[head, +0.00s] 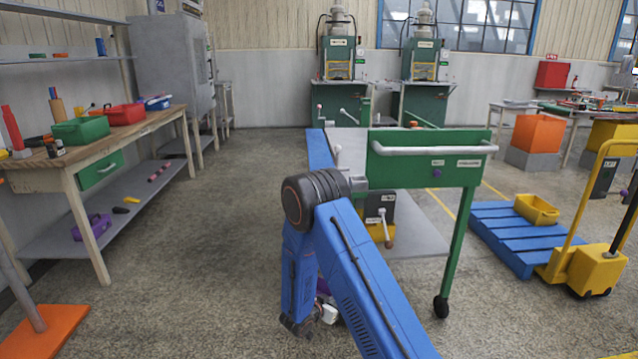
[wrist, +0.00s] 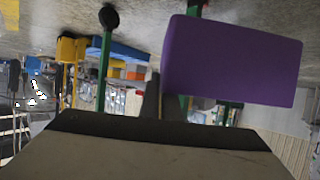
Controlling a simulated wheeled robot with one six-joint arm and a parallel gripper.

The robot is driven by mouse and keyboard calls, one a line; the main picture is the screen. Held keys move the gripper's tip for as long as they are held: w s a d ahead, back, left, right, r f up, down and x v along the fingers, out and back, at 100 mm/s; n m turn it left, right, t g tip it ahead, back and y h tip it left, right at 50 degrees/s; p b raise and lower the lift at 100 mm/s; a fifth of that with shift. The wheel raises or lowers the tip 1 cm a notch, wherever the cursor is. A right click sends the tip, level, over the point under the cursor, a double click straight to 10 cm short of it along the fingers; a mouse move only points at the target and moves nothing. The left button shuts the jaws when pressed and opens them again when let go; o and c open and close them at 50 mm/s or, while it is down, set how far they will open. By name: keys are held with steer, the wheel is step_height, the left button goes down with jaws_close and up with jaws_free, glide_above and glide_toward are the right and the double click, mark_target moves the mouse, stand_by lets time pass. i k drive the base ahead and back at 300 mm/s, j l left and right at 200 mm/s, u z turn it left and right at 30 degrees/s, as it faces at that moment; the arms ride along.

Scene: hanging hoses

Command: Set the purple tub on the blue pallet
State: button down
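A large plain purple block-like shape, which looks like the purple tub (wrist: 232,60), fills the upper right of the wrist view, close to the camera. A small patch of purple also shows beside my folded arm in the head view (head: 322,286). The blue pallet (head: 500,236) lies on the floor at right, with a yellow tub (head: 537,209) on its far right part. My gripper (head: 325,312) hangs low, mostly hidden behind my blue arm.
A green wheeled trolley (head: 428,160) stands between my arm and the pallet. A yellow pallet jack (head: 585,265) stands at the pallet's right. A wooden bench (head: 150,125) runs along the left, with a purple object (head: 92,227) on its lower shelf. Floor left of my arm is clear.

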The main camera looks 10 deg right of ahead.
mark_target(536, 245)
steer(key=l+z, duration=0.4)
steer(key=z, duration=0.2)
steer(key=i+l+z, duration=0.35)
steer(key=i+l, duration=0.5)
steer(key=l, duration=0.15)
steer(key=i+l, duration=0.25)
steer(key=l, duration=0.2)
steer(key=i+l, duration=0.3)
steer(key=l, duration=0.15)
steer(key=i+l, duration=0.3)
steer(key=l, duration=0.15)
steer(key=i+l, duration=0.1)
steer(key=l, duration=0.65)
steer(key=i+l, duration=0.15)
steer(key=l, duration=0.2)
